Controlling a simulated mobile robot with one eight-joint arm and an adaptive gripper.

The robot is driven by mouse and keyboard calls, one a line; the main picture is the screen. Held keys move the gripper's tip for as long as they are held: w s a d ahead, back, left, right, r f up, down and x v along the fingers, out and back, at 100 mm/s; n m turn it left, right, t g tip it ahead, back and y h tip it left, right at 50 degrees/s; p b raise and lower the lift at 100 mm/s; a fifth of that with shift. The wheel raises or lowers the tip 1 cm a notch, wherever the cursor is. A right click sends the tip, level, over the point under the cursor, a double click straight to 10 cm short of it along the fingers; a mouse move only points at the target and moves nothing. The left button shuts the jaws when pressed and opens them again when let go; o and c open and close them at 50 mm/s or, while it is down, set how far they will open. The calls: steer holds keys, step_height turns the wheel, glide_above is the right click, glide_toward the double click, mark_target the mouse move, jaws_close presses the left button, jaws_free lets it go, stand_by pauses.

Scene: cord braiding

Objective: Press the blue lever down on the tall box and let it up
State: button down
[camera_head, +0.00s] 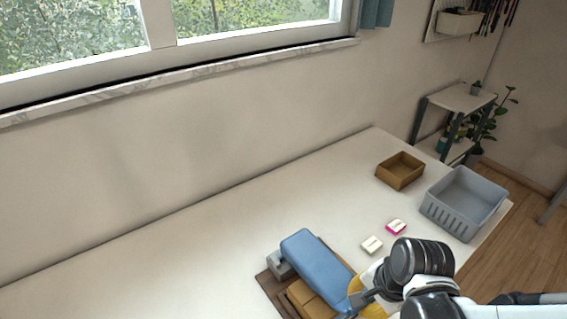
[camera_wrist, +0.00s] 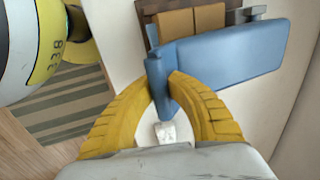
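The blue lever (camera_head: 318,268) is a broad flat arm over a brown wooden box (camera_head: 308,300) at the front of the table. It rises from a grey mount (camera_head: 280,265) at its back left. In the wrist view the lever (camera_wrist: 230,55) crosses beside the brown blocks of the box (camera_wrist: 192,20). My gripper (camera_head: 352,297) is at the lever's near end. In the wrist view its yellow fingers (camera_wrist: 162,82) close on either side of the blue end tab. The fingertips' far sides and the lever's height above the box are partly hidden.
A white block (camera_head: 371,245) and a pink-and-white block (camera_head: 396,227) lie behind my arm. A brown open box (camera_head: 400,170) and a grey basket (camera_head: 464,203) stand at the right end of the table (camera_head: 180,240). The table's left side is clear.

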steer(key=shift+f+b, duration=1.95)
steer(key=shift+f, duration=0.1)
steer(key=shift+c, duration=1.1)
jaws_free()
step_height(320, 180, up, 15)
steer(key=p, duration=1.4)
steer(key=shift+r, duration=0.1)
steer(key=shift+b, duration=0.3)
